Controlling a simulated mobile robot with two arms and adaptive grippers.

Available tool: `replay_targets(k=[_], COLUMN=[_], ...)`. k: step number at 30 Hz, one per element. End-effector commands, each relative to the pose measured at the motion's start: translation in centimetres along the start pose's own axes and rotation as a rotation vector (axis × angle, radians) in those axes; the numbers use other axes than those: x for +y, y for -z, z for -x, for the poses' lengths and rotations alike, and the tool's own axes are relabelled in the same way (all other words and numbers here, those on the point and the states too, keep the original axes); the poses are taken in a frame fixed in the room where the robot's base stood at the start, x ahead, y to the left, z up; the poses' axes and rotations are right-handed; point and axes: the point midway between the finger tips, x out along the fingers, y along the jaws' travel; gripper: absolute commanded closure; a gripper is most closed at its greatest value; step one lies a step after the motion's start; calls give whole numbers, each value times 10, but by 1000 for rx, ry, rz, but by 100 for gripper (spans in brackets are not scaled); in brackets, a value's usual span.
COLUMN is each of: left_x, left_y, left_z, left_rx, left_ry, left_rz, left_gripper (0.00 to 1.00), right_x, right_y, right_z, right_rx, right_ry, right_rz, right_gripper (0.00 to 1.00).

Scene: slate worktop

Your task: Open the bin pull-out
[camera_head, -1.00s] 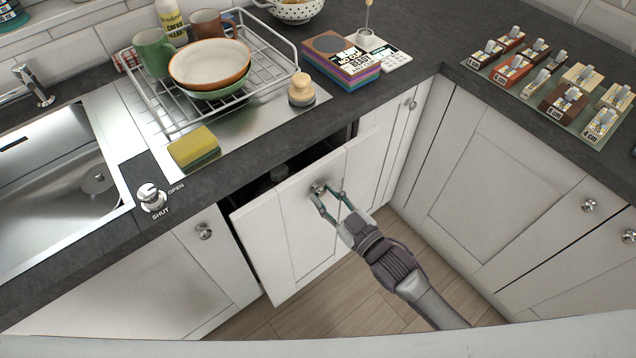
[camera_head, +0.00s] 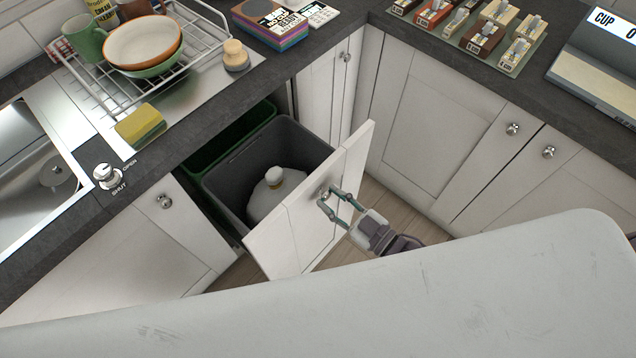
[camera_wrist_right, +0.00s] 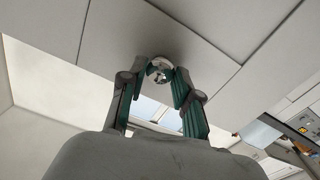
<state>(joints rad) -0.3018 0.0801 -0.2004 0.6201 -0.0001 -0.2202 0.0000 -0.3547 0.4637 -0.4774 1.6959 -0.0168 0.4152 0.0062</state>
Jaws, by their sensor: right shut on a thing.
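The bin pull-out's white front (camera_head: 308,215) stands well out from the cabinet. Behind it are a grey bin (camera_head: 230,182) with a white jug (camera_head: 270,196) inside and a dark green bin (camera_head: 205,150) further back. My right gripper (camera_head: 324,196) is shut on the round metal knob of the front. The knob (camera_wrist_right: 159,68) also shows between the fingertips in the right wrist view. My left gripper is not in view.
A sink (camera_head: 40,170), dish rack (camera_head: 165,65) and yellow sponge (camera_head: 140,125) are on the dark worktop above. White cabinets with knobs (camera_head: 513,129) stand at the right. My own pale body covers the lower front.

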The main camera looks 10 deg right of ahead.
Motion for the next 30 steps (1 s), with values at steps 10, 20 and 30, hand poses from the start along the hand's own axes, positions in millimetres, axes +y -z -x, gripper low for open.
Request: replay_targets(k=[10,20,30], left_x=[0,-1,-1], left_y=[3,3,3], left_z=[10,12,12], left_rx=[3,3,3], left_ry=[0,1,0], left_rz=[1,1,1], left_gripper=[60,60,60], right_x=[0,-1,-1], right_y=[0,-1,-1], right_z=[41,51,51], right_rx=[-5,-2,-2], right_ry=[1,1,1], right_rz=[-1,0,0], right_gripper=[100,100,60])
